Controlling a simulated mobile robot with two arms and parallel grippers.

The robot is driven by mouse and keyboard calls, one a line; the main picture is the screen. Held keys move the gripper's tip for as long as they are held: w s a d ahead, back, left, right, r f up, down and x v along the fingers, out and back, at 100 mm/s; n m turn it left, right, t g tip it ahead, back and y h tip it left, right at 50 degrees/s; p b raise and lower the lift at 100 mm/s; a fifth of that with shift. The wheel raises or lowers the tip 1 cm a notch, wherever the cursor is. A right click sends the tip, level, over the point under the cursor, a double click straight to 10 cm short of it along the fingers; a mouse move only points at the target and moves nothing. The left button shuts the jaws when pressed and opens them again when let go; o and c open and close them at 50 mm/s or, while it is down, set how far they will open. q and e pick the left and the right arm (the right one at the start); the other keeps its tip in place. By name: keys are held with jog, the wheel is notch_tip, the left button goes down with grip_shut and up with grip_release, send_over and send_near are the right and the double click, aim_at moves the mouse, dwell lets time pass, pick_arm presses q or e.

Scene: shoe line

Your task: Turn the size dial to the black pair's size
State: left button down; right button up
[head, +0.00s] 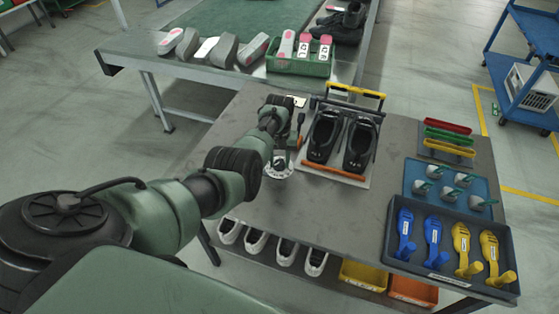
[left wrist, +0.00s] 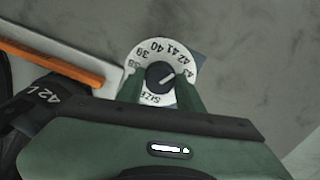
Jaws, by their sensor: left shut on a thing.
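The size dial (head: 279,168) is a white disc on the table, left of the black pair. In the left wrist view the dial (left wrist: 159,50) carries numbers from 38 to 43 and a black knob (left wrist: 158,74). My left gripper (left wrist: 160,82) is shut on the knob from above, one finger on each side. The black pair (head: 325,137) stands on a rack with an orange front bar. A black shoe's edge in the left wrist view reads "42 L" (left wrist: 42,97). My right gripper is out of view.
A dark tray (head: 400,262) of blue and yellow shoe forms lies at the right, beside a blue tray (head: 411,180) of grey-green pieces. White-toed shoes (head: 257,241) stand on the lower shelf. The tabletop in front of the dial is clear.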

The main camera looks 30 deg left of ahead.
aim_at(279, 162)
pick_arm(q)
jog(key=c, duration=0.9)
grip_release()
jog(key=shift+r+p, duration=0.65)
jog(key=shift+r, duration=3.3)
jog(key=shift+f, duration=0.1)
